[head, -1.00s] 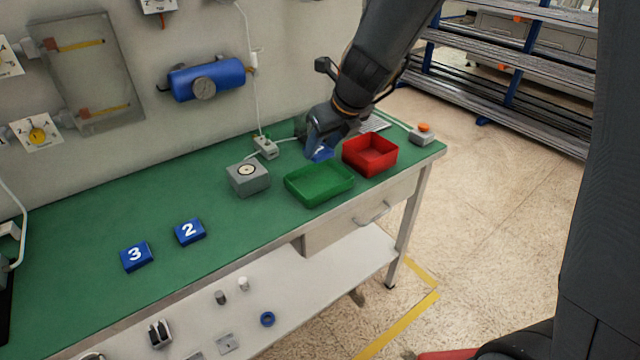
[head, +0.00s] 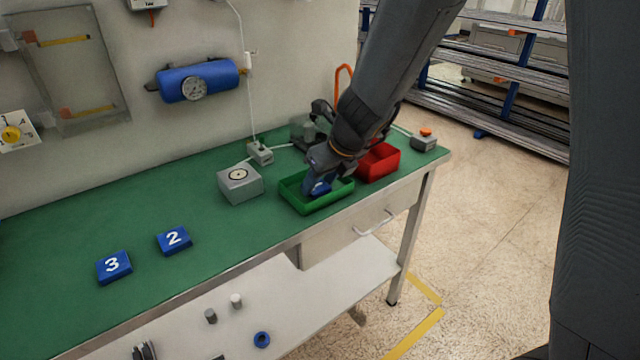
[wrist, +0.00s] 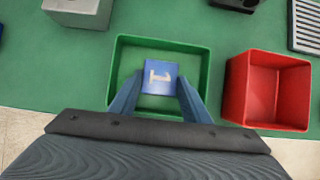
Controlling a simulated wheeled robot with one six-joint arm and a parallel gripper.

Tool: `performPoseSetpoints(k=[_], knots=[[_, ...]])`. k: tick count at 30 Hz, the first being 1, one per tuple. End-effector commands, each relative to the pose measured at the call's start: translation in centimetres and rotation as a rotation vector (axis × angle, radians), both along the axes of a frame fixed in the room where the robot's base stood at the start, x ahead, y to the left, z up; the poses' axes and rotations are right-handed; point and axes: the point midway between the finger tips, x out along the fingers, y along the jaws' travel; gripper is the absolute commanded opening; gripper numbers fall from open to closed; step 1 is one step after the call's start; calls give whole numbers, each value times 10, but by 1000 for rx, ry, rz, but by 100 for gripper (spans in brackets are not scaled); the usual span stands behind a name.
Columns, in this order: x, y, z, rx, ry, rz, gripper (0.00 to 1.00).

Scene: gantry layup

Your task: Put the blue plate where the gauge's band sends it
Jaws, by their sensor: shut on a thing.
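My gripper (wrist: 159,88) is shut on a blue plate (wrist: 160,76) marked with a white 1. In the wrist view the plate lies within the outline of the green tray (wrist: 115,68). In the head view my gripper (head: 318,183) is at the green tray (head: 300,210), low at its opening; I cannot tell whether the plate touches the tray floor. The red tray (head: 378,163) stands just right of the green one, partly hidden by my arm. A round gauge (head: 194,88) sits on a blue tank on the wall; its band is too small to read.
A grey box with a round disc (head: 240,184) stands left of the green tray. A box with an orange button (head: 425,140) is at the right end.

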Motion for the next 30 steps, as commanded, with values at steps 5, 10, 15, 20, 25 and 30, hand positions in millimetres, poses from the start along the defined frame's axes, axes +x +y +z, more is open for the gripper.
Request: performPoseSetpoints(k=[5,10,15,20,25,30], knots=[[0,0,0,1,-1,0,17],[0,0,-1,0,0,0,58],[0,0,-1,1,-1,0,62],[0,0,-1,1,-1,0,62],[-4,-3,13,2,-2,-2,62],[-18,-12,43,1,-3,-1,62]])
